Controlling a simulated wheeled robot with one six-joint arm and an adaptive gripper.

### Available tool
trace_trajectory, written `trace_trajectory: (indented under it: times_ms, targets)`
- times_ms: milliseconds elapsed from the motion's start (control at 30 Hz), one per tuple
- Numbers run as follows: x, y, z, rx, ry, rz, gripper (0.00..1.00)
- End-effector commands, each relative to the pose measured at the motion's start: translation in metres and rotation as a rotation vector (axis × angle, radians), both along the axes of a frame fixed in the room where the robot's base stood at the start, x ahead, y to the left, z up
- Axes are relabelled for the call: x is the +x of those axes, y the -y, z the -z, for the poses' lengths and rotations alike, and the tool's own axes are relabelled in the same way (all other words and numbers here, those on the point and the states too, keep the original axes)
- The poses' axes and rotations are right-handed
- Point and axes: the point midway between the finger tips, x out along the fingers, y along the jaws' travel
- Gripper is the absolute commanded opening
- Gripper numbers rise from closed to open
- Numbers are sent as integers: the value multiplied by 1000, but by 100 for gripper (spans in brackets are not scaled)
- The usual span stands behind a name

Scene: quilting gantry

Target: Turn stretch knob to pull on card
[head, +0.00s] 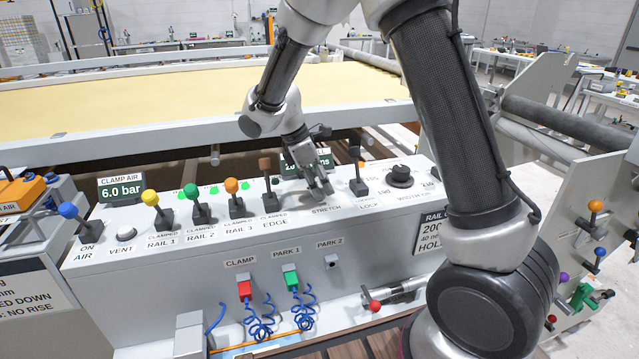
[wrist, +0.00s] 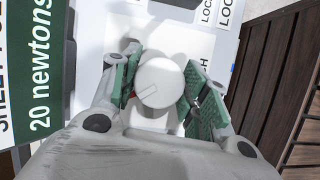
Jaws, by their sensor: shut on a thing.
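The stretch knob (wrist: 162,78) is a pale round knob with a small red mark near its lower left, seen in the wrist view. My gripper (head: 320,188) is over the STRETCH label on the white panel and hides the knob in the head view. In the wrist view, the green-padded fingers (wrist: 165,95) are shut on the knob, one on each side. The green sheet pull display (wrist: 38,90) reads 20 newtons; in the head view my gripper partly covers it. A card (head: 432,232) on the panel front shows "RAIL", "200", "40 n" and "HOL"; my arm hides its right part.
Close left of my gripper stands the brown EDGE lever (head: 268,180). The clamp air display (head: 122,189) reads 6.0 bar. Behind the panel lies a wide yellow sheet (head: 180,100).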

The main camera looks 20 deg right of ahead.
Motion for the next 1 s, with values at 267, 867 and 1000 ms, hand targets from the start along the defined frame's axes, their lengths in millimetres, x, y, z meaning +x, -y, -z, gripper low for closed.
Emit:
trace_trajectory:
  times_ms: [267,867,1000]
  targets:
    - [1,0,0,0,1,261,21]
    - [1,0,0,1,1,803,21]
    - [1,0,0,0,2,895,21]
